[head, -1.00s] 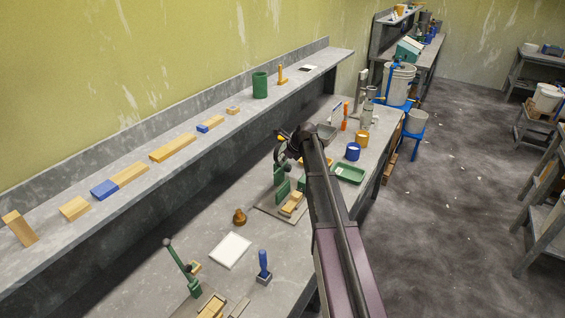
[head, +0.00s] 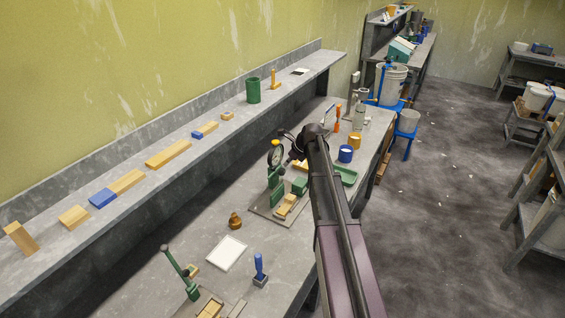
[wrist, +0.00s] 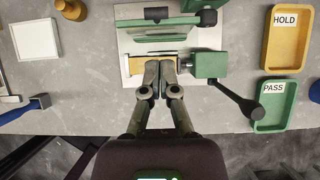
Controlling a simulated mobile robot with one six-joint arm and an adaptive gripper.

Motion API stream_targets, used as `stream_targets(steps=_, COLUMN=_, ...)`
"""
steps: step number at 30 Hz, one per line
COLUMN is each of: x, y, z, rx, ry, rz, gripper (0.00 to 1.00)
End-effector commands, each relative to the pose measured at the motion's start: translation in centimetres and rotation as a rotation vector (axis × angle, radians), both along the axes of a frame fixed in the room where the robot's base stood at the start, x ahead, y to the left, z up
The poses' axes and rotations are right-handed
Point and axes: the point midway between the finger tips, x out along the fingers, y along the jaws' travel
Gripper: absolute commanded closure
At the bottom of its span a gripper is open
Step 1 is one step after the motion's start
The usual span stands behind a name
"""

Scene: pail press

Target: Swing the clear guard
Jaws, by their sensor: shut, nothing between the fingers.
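A green press (head: 276,185) with a round dial (head: 275,155) stands on a pale base plate on the bench. In the wrist view the press (wrist: 205,20) is seen from above. A thin see-through panel with greenish edges (wrist: 165,38), perhaps the clear guard, lies across its plate. A wooden block (wrist: 137,66) is in front of that panel. My gripper (wrist: 158,66) is shut and empty, its fingertips over the front of the wooden block. I cannot tell whether they touch it. In the head view my arm hides the gripper.
To the right of the press are a lever with a black knob (wrist: 250,108), a yellow HOLD tray (wrist: 285,38) and a green PASS tray (wrist: 275,105). A white plate (wrist: 36,40) and a brass-coloured knob (wrist: 72,12) lie left. Bare bench lies between.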

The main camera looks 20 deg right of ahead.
Motion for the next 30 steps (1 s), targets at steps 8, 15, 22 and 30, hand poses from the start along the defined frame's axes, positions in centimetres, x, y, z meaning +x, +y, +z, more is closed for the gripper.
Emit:
stream_targets(steps=8, x=-1.0, y=-0.8, z=2.8, rx=0.001, ry=0.001, rz=-0.002, gripper=1.0)
stream_targets(steps=15, x=-1.8, y=-1.4, z=4.9, rx=0.001, ry=-0.001, rz=0.0, gripper=1.0)
stream_targets(steps=22, x=-2.4, y=-1.9, z=6.3, rx=0.001, ry=-0.001, rz=0.001, gripper=1.0)
stream_targets(steps=30, x=-2.6, y=-2.1, z=6.8, rx=0.001, ry=-0.001, rz=0.001, gripper=1.0)
